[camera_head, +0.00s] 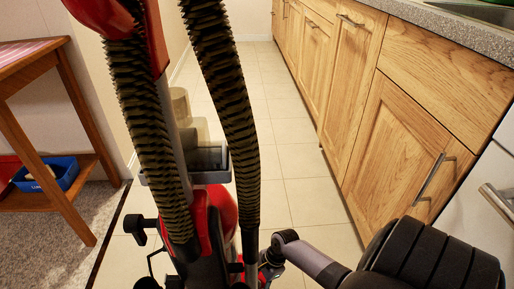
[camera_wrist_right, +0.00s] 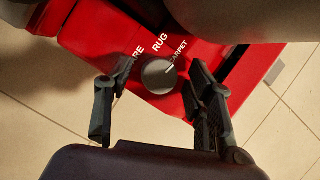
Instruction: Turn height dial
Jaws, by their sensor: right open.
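A red upright vacuum cleaner with dark ribbed hoses (camera_head: 236,110) stands in front of me in the head view. In the right wrist view, its red housing (camera_wrist_right: 95,30) carries a round dark grey dial (camera_wrist_right: 158,76). Printed around the dial are RUG, CARPET and a partly hidden word ending in RE. A small white mark sits on the dial's side toward CARPET. My right gripper (camera_wrist_right: 160,69) is open, with one finger on either side of the dial; I cannot tell whether either touches it. In the head view, my right arm reaches low toward the vacuum. My left gripper is not in view.
Wooden cabinets (camera_head: 400,150) with metal handles run along the right under a grey countertop (camera_head: 440,22). A wooden side table (camera_head: 40,60) with a blue bin (camera_head: 62,172) on its lower shelf stands at left. Tiled floor (camera_head: 300,160) is clear between vacuum and cabinets.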

